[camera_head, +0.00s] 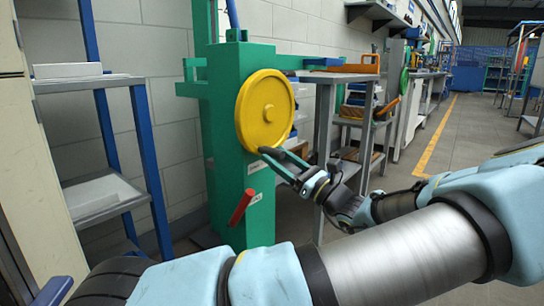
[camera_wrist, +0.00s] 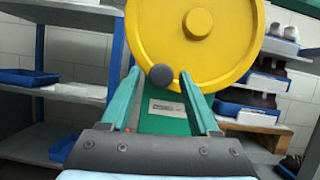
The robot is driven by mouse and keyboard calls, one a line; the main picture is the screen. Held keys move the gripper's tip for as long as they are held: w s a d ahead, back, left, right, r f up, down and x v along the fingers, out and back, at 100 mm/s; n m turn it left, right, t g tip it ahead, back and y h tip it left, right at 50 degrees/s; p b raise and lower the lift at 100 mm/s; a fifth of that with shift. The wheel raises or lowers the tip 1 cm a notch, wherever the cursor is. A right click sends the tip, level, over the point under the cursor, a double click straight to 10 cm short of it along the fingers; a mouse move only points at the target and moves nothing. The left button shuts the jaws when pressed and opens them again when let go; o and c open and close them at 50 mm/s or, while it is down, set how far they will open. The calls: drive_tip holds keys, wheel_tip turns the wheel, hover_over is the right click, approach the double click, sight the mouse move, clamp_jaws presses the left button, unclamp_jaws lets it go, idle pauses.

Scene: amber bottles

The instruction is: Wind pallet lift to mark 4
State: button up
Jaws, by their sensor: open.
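The lift is a green post (camera_head: 225,140) with a yellow handwheel (camera_head: 264,110) on its face. The wheel also fills the top of the wrist view (camera_wrist: 197,45). A dark round knob (camera_wrist: 161,77) is at the wheel's lower rim. My gripper (camera_head: 273,151) is open at the wheel's bottom edge. In the wrist view its two green fingers (camera_wrist: 161,82) stand on either side of the knob, apart from it; how deep the knob lies between them is unclear. A red handle (camera_head: 241,207) sticks out lower on the post. No pallet or numbered mark is readable.
A grey shelf with blue legs (camera_head: 105,195) stands left of the post. Benches and a shelf cart (camera_head: 358,125) with bins are at the right, behind my gripper. The floor aisle (camera_head: 450,135) with a yellow line is clear at the right.

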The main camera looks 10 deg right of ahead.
drive_tip(key=shift+x, duration=1.2)
clamp_jaws()
idle(0.6)
